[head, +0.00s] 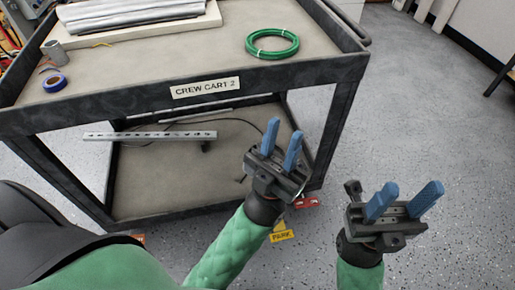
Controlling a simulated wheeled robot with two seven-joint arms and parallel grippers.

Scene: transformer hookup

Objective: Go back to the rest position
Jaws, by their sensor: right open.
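My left gripper (284,130) is in front of the cart's right front part, its arm in a green sleeve. Its two blue fingers point up and stand apart with a narrow gap, with nothing visible between them. My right gripper (413,187) is further right, over the open floor and clear of the cart. Its blue fingers are spread wider and hold nothing.
A dark-framed cart (128,95) labelled "CREW CART 2" (205,88) stands ahead. Its top holds a green cable coil (272,43), blue tape (55,83) and grey tubes (130,14). A slotted metal strip (150,136) lies on the lower shelf. Speckled floor (440,110) is free at right.

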